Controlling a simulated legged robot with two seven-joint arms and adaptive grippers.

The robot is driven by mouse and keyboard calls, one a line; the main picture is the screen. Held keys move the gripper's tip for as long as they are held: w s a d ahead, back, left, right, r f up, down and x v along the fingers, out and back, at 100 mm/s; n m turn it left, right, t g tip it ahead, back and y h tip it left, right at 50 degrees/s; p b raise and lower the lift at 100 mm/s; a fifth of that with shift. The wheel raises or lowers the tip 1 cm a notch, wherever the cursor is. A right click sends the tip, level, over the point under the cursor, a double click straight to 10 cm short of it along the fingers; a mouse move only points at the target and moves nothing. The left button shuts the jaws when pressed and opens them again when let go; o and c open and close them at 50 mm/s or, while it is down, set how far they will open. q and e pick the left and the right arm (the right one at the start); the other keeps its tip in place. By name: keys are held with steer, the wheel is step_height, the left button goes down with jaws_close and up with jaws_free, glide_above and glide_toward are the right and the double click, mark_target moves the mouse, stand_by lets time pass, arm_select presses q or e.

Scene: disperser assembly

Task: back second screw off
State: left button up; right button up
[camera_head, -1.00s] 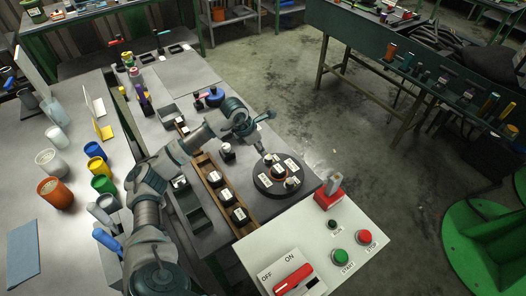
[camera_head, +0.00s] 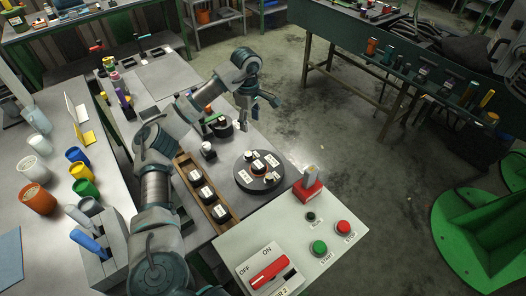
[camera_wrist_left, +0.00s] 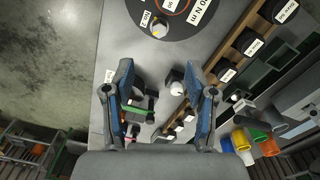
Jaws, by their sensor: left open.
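A dark round plate (camera_head: 244,183) with white labels lies on the bench, and a small screw-like knob (camera_head: 270,181) stands near its front edge. Another small knob (camera_head: 249,156) stands near its back edge. In the left wrist view the plate (camera_wrist_left: 189,32) is at the top, with a light-topped screw (camera_wrist_left: 159,29) on it. My left gripper (camera_head: 259,112) is open, raised beyond the back of the plate and apart from it. In the left wrist view both its fingers (camera_wrist_left: 160,68) are spread with nothing held between them. My right gripper is not seen.
A wooden rack (camera_head: 183,163) with black labelled blocks lies left of the plate. A small black part with a white top (camera_head: 208,150) stands behind it. A control panel (camera_head: 235,246) with buttons and a red switch (camera_head: 269,269) is in front. Coloured cups stand left.

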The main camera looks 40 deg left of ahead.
arm_select(q)
step_height(320, 180, down, 3)
steer(key=b, duration=0.2)
glide_above(249, 154)
steer(key=a, duration=0.1)
step_height(249, 154, down, 5)
steer(key=f, duration=0.3)
steer(key=d+f, duration=0.1)
steer(key=f, duration=0.4)
steer(key=shift+s+d+f+b, duration=0.15)
steer(key=shift+d+f+b, duration=0.2)
steer(key=shift+d+b, duration=0.05)
steer(key=shift+a+f, duration=0.15)
steer(key=shift+f, duration=0.15)
steer(key=shift+a+f, duration=0.15)
steer(key=shift+a, duration=0.1)
steer(key=shift+a+f, duration=0.15)
steer(key=shift+a, duration=0.3)
steer(key=shift+c, duration=1)
steer(key=shift+d, duration=0.25)
steer(key=c, duration=0.8)
steer(key=shift+d, duration=0.25)
jaws_close()
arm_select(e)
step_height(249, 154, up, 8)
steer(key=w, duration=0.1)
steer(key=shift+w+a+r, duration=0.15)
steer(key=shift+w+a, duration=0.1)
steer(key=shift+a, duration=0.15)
